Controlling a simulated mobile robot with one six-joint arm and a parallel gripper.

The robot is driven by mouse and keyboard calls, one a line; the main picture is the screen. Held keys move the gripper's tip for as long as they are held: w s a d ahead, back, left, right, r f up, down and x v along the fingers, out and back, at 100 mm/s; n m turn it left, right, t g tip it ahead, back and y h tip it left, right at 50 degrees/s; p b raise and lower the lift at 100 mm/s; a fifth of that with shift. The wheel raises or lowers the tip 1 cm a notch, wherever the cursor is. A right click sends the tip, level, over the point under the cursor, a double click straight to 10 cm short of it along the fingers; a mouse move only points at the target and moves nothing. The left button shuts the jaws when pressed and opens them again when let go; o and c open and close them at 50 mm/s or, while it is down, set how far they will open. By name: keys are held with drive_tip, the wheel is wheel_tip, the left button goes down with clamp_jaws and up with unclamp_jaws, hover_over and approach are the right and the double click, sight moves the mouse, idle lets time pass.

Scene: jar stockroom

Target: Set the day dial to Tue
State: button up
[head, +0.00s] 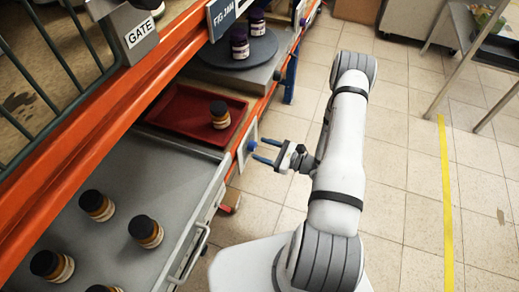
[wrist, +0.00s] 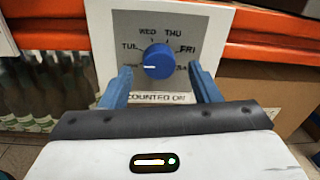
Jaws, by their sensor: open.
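The day dial is a round blue knob (wrist: 157,62) on a pale square plate (wrist: 205,20) in the wrist view. Its white pointer mark points left, below the TUE label (wrist: 130,47). WED, THU and FRI run around the top and right. A label at lower right is partly hidden by a finger, as is the lower left of the scale. My gripper (wrist: 161,70) is open, its blue fingers on either side of the knob in the picture, with gaps between. In the head view, my gripper (head: 259,149) faces the plate (head: 248,137) on the shelf front.
The plate sits on the orange shelf frame (wrist: 230,52). A red tray (head: 178,112) with one jar (head: 219,114), a grey drawer (head: 150,185) with several jars, and a dark turntable (head: 262,52) stand left. Open tiled floor (head: 400,170) lies right.

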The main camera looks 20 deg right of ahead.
drive_tip(key=shift+x, duration=0.8)
drive_tip(key=shift+c, duration=0.5)
drive_tip(key=c, duration=0.9)
drive_tip(key=shift+r, duration=0.1)
